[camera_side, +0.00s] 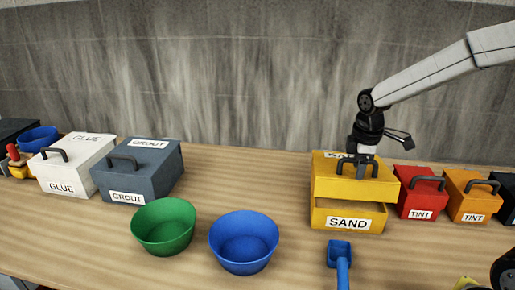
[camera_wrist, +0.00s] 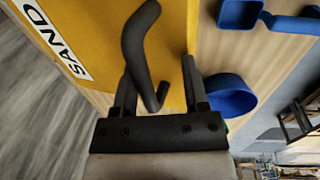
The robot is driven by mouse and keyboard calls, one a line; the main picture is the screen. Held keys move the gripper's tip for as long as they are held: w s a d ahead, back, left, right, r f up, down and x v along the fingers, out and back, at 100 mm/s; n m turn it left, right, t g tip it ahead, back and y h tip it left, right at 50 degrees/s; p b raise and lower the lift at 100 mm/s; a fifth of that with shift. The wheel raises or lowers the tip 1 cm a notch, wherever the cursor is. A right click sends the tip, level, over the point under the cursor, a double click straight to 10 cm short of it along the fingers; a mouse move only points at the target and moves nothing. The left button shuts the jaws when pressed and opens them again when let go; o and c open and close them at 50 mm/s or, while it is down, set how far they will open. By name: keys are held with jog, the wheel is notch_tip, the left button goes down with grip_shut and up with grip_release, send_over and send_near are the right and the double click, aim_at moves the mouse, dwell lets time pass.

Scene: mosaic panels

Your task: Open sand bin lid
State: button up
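The sand bin (camera_side: 323,217) is yellow, with a white SAND label on its front. Its yellow lid (camera_side: 330,182) sits slightly raised at the front, with a narrow shadowed gap below it. My gripper (camera_side: 357,172) points down at the dark lid handle (camera_side: 340,166). In the wrist view, the handle (camera_wrist: 140,45) curves between my gripper's fingers (camera_wrist: 158,68). The fingers stand apart, with a visible gap between the handle and the right finger. Contact with the left finger is unclear. The yellow surface (camera_wrist: 103,20) and SAND label fill the upper left.
Red (camera_side: 418,201) and orange (camera_side: 465,203) tint bins stand close on the right. A blue scoop (camera_side: 339,250) lies in front. Blue (camera_side: 244,243) and green (camera_side: 163,227) bowls stand left of it. Grout (camera_side: 150,175) and glue (camera_side: 70,170) bins are farther left. The table between grout and sand is clear.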

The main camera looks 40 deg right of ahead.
jog(key=shift+s+a+f+t+h, duration=0.15)
jog(key=shift+f+t+h, duration=0.05)
jog(key=shift+f, duration=0.25)
jog(key=shift+s+a+f+t+h, duration=0.1)
jog(key=shift+a+f+t+h, duration=0.1)
jog(key=shift+f, duration=0.2)
jog(key=r, duration=0.5)
jog(key=s+r, duration=0.1)
jog(key=r, duration=0.1)
jog(key=shift+a+r, duration=0.15)
jog(key=shift+a, duration=0.25)
jog(key=shift+s+a, duration=0.1)
jog(key=shift+a, duration=0.1)
jog(key=s+a+f+m+y, duration=0.1)
jog(key=s+a+f+m, duration=0.1)
jog(key=a+f+m, duration=0.2)
jog(key=shift+s+a+f+t, duration=0.4)
jog(key=shift+a+f, duration=0.05)
jog(key=shift+f, duration=1.15)
jog(key=shift+r, duration=0.1)
grip_shut()
notch_tip(320, 180, up, 10)
jog(key=d+n+t+h, duration=0.1)
jog(key=d+n+h, duration=0.1)
jog(key=n, duration=2)
jog(key=shift+s+d+t+h, duration=0.15)
jog(key=shift+d+t+h, duration=0.15)
jog(key=shift+h, duration=0.3)
